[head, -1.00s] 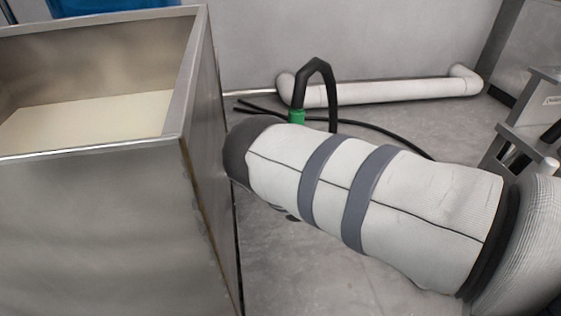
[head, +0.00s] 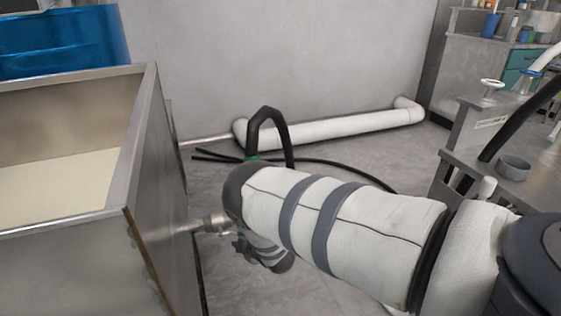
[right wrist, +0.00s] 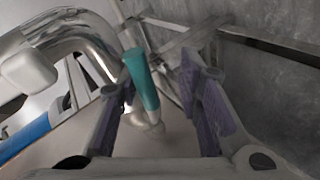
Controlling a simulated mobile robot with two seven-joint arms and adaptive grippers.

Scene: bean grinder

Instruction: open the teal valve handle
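The teal valve handle (right wrist: 142,80) shows in the right wrist view as a short upright bar, beside curved shiny metal pipe. My right gripper (right wrist: 162,112) is open, with purple-padded fingers on either side of the view. The handle appears in the gap between them, closer to the left finger; I cannot tell whether it touches. In the head view my right gripper (head: 243,246) is mostly hidden under my arm, next to a metal pipe fitting (head: 211,223) on the tank's side. The handle is hidden in that view. My left gripper is not in view.
A metal tank (head: 70,222) with pale contents stands at the left, close to my right gripper. A blue barrel (head: 65,42) is behind it. A black hose (head: 268,118) and a white pipe (head: 330,130) lie near the back wall. A metal bench (head: 520,178) stands at the right.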

